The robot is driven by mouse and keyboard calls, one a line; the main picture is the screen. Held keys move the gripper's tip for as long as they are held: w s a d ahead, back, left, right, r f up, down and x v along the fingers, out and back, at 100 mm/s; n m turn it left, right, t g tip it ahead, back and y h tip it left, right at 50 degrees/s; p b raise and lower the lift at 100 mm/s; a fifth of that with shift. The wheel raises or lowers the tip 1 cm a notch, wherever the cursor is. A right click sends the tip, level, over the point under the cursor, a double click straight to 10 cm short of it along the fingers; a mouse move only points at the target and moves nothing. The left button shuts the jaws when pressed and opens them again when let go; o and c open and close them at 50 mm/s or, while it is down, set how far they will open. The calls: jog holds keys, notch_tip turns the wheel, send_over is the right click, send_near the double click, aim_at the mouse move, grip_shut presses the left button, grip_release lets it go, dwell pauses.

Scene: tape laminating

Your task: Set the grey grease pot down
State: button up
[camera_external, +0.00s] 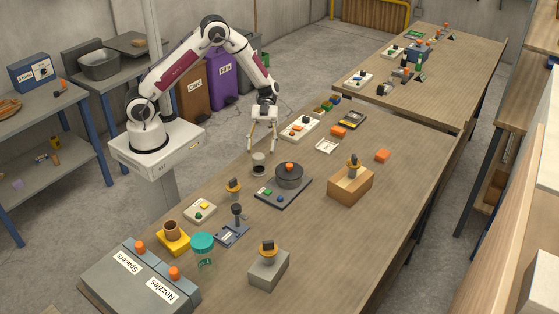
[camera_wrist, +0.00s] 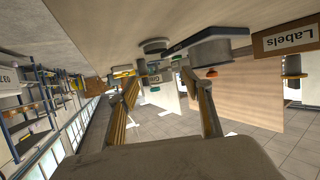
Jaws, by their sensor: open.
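A small grey pot with a dark top, which looks like the grease pot (camera_external: 258,170), stands upright on the long wooden table (camera_external: 380,215) near its left edge. My gripper (camera_external: 262,149) is open, its fingers pointing down, just above and slightly right of the pot in the external view. Nothing shows between the fingers. In the wrist view the gripper's fingers (camera_wrist: 168,88) are spread apart and empty. A grey round shape beyond them may be the same pot (camera_wrist: 153,46), but I cannot tell surely.
A dark round unit with an orange knob (camera_external: 289,177) stands on a tray to the right of the pot. A white button panel (camera_external: 299,128) lies behind. A cardboard box (camera_external: 350,187) stands further right. Bare tabletop lies in front of that box.

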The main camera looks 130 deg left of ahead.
aim_at(259, 154)
jog(key=shift+w+d+f, duration=0.25)
jog(key=shift+d, duration=0.25)
jog(key=shift+d, duration=0.1)
jog(key=shift+r+x, duration=0.15)
jog(key=shift+x, duration=1.1)
jog(key=shift+r+x, duration=0.15)
jog(key=shift+x, duration=1.15)
jog(key=shift+d, duration=0.1)
jog(key=c, duration=1.4)
jog(key=shift+r, duration=0.1)
jog(key=shift+r, duration=4.95)
